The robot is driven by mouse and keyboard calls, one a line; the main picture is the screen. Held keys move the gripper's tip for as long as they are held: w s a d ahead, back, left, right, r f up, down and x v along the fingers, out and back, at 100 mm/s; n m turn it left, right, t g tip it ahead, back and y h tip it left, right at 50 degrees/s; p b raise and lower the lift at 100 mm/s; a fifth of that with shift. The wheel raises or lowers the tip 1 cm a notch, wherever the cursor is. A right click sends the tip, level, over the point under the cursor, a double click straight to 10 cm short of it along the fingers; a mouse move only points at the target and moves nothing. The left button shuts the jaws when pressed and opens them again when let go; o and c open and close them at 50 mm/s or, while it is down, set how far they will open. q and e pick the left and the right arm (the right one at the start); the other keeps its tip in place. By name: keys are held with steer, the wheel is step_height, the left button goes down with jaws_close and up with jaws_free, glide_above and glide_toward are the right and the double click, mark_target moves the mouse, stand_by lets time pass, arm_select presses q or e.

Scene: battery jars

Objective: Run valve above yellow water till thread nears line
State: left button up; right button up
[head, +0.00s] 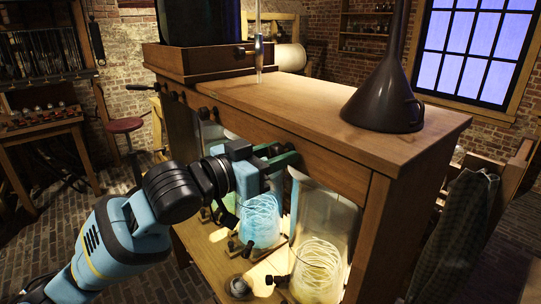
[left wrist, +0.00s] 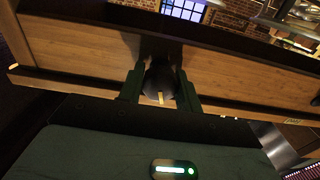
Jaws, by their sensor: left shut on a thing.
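A glass jar with yellow water (head: 315,285) stands on the lower shelf under the bench, at the front right. Pale looping thread (head: 319,256) lies coiled in it; I cannot make out a line on the glass. To its left, a jar with blue water (head: 259,226) also holds pale loops. My left gripper (head: 284,157) is at the bench's front, above and left of the yellow jar. In the left wrist view, its two fingers (left wrist: 160,92) are shut on a dark round valve knob (left wrist: 158,76) with a small pale mark. The knob is mostly hidden in the head view. My right gripper is not in view.
The wooden bench top (head: 290,95) carries a dark upturned funnel (head: 385,98) at right and a box-like stand (head: 205,62) at back left. More dark knobs (head: 205,113) line the front panel. Small taps (head: 277,280) stick out near the jars.

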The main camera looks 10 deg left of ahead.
arm_select(q)
steer(key=n, duration=0.3)
steer(key=n, duration=0.3)
stand_by(0.3)
stand_by(4.9)
steer(key=m, duration=0.5)
steer(key=shift+m, duration=1)
